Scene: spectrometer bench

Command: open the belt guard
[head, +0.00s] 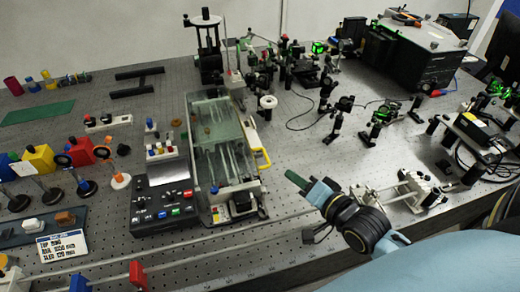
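The belt guard (213,135) is a long clear greenish cover over a belt mechanism on the bench, left of the middle. It looks lowered over the mechanism. A yellow handle (262,158) runs along its right side. My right gripper (297,180) comes in from the lower right, with green fingertips pointing up and left. It appears to be to the right of the handle and apart from it. I see nothing held in it, but the finger gap does not show clearly. My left gripper is not in view.
A black control box (163,205) with coloured buttons stands left of the guard. Optics and a black instrument box (412,55) fill the back right. A white-railed fixture (405,190) lies right of my gripper. Bare perforated bench (300,145) lies between guard and optics.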

